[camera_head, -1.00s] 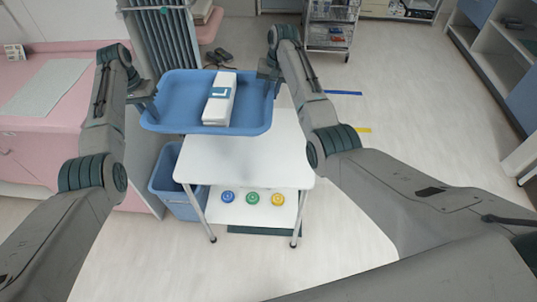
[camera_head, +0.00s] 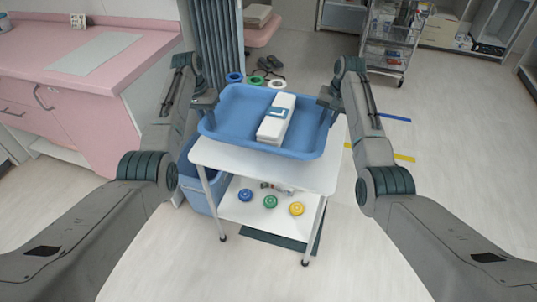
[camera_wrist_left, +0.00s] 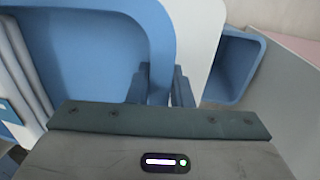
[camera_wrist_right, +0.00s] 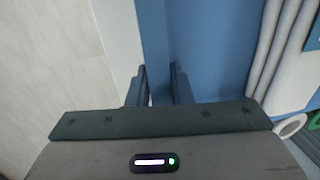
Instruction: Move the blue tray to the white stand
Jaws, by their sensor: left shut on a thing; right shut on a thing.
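The blue tray (camera_head: 235,118) is level over the white stand (camera_head: 305,174), covering the back of its top. I cannot tell whether it touches the top. A white box with a blue-green label (camera_head: 277,119) lies in the tray. My left gripper (camera_head: 207,106) is shut on the tray's left rim, and the rim also shows in the left wrist view (camera_wrist_left: 160,50). My right gripper (camera_head: 329,102) is shut on the right rim, seen in the right wrist view (camera_wrist_right: 155,50). The stand's white top also shows beside the rim in both wrist views.
The stand's lower shelf (camera_head: 270,217) holds blue, green and yellow round items. A blue bin (camera_head: 199,187) stands at its left. A pink counter (camera_head: 75,50) is at the left, a wire cart (camera_head: 392,40) at the back.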

